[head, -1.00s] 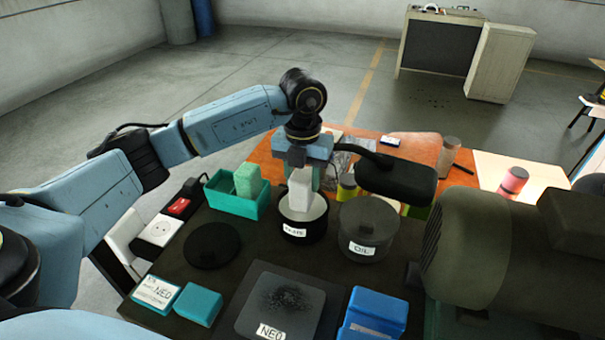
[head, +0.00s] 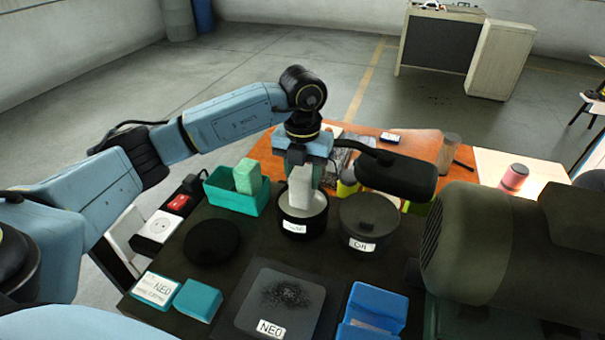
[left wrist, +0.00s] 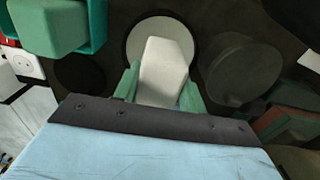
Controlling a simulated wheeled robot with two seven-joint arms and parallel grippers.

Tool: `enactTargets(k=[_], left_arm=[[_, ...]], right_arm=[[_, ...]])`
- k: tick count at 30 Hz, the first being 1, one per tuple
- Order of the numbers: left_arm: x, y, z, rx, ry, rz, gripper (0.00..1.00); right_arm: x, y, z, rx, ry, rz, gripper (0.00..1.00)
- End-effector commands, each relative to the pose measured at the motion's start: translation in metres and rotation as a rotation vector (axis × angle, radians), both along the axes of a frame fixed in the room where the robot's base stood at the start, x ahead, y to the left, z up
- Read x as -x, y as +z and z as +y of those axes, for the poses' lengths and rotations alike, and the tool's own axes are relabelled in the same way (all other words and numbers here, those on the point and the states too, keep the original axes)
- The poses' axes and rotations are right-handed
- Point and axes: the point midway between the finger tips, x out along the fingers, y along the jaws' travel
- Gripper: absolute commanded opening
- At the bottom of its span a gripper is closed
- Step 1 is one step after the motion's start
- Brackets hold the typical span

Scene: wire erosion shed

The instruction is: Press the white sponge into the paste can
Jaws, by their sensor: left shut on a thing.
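The white sponge (head: 300,187) is a pale upright block. My left gripper (head: 302,170) is shut on its upper part and points down. In the left wrist view the sponge (left wrist: 163,70) sits between the green fingertips (left wrist: 160,90). The paste can (head: 303,222) is a round black can with a white label, open on top with pale paste inside. The sponge's lower end is over the can's opening, within the rim in the head view. Whether it touches the paste I cannot tell for sure. My right gripper is not in view.
A lidded can marked OIL (head: 368,222) stands close on the right. A teal bin (head: 238,198) with a green sponge (head: 247,177) is on the left. A black disc (head: 211,242) lies in front left. A dark plate marked NEO (head: 281,300) and a blue box (head: 373,310) are nearer.

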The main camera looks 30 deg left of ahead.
Motion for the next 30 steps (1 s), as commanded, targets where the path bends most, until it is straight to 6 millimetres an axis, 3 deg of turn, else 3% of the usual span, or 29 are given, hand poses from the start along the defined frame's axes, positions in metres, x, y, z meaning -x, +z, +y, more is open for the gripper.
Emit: enactTargets(k=[30], left_arm=[[0.0001, -0.008, 0.0003, -0.001, 0.0, 0.0, 0.23]], right_arm=[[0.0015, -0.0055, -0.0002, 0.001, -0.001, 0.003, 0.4]])
